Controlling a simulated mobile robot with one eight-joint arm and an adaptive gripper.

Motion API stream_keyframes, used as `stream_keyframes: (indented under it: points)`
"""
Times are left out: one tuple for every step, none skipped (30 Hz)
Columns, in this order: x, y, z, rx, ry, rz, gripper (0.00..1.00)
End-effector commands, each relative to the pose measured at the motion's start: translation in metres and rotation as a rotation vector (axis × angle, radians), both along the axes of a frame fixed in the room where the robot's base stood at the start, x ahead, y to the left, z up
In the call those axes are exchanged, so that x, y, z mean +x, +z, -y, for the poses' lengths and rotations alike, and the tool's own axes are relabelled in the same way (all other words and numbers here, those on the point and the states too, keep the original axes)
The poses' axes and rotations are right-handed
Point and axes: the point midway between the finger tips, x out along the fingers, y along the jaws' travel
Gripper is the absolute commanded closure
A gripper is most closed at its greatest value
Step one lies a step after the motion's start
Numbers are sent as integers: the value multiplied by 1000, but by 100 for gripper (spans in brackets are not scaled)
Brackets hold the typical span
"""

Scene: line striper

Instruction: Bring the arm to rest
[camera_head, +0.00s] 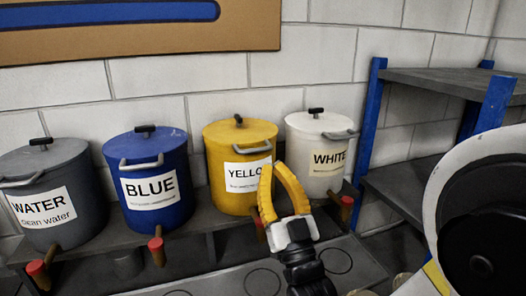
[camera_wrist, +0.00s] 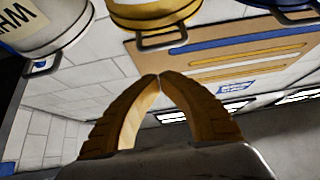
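My gripper (camera_head: 272,168) has yellow fingers and points upward in front of the yellow and white buckets, above the shelf's front edge. In the wrist view my gripper (camera_wrist: 158,76) has its two curved fingertips meeting, with nothing held between them. The dark wrist below it comes up from the bottom of the head view. The rest of the arm is mostly out of view.
On a dark shelf stand lidded buckets with red-tipped taps: grey WATER (camera_head: 42,190), BLUE (camera_head: 150,180), YELLOW (camera_head: 238,150) and WHITE (camera_head: 322,150). The yellow bucket's tap is close beside my gripper. A blue-posted rack (camera_head: 440,82) stands right. A board (camera_head: 140,38) hangs above.

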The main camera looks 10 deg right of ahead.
Motion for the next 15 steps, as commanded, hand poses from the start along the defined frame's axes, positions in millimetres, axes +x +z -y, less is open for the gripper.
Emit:
stream_keyframes:
  points:
    - [-4, -8, 1, 0, 0, 0, 100]
    - [-6, -11, 1, 0, 0, 0, 100]
    - [-8, -13, 2, 0, 0, 0, 100]
    - [-9, -14, 2, 0, 0, -2, 100]
    - [-10, -15, 2, -2, -1, -7, 100]
    - [-8, -17, 3, -4, -4, -22, 100]
    - [-6, -19, 4, -8, -6, -41, 100]
    - [-3, -21, 6, -14, -10, -68, 100]
    - [3, -25, 8, -22, -17, -117, 100]
    - [8, -29, 10, -30, -23, -162, 100]
    - [13, -34, 13, -40, -30, -217, 100]
    - [20, -43, 17, -54, -41, -298, 100]
    - [23, -51, 22, -64, -51, -366, 100]
    - [26, -60, 26, -74, -59, -437, 100]
    - [26, -73, 32, -87, -70, -534, 100]
